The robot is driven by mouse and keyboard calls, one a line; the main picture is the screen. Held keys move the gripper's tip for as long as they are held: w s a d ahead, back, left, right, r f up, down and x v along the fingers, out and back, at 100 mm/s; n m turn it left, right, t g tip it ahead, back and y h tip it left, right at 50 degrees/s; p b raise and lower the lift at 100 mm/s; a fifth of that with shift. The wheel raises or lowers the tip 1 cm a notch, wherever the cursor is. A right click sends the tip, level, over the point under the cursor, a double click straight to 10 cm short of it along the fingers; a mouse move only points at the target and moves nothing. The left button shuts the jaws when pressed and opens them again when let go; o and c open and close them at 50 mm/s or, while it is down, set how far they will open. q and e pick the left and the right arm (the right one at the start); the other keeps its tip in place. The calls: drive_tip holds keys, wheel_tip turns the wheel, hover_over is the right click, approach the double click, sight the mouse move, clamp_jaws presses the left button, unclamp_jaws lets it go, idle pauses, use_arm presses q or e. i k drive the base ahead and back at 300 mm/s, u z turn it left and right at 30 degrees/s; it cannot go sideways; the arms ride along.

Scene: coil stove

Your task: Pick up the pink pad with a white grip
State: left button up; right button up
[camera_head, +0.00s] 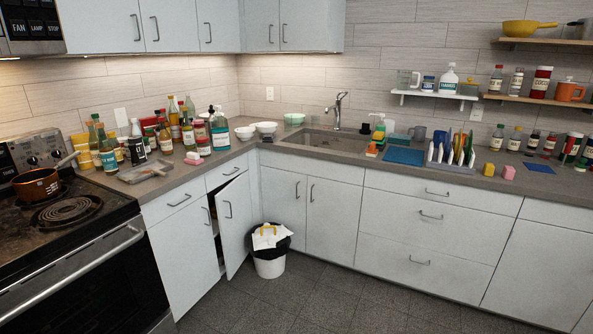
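A small pink pad with a whitish top part (193,158) lies on the left counter, in front of the bottles and left of the corner; the whitish part looks like its grip, but it is too small to be sure. A plain pink block (508,172) sits on the right counter beside a yellow block (489,169), with no white grip visible on it. Neither of my grippers is in view.
Several bottles and jars (220,130) crowd behind the pad. A tray (147,171) lies to its left, near the stove (62,225). A cabinet door (235,223) stands open below, close to a bin (270,262). The floor (330,300) is clear.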

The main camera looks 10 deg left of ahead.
sight(194, 158)
drive_tip(key=i, duration=3.7)
drive_tip(key=u, duration=3.55)
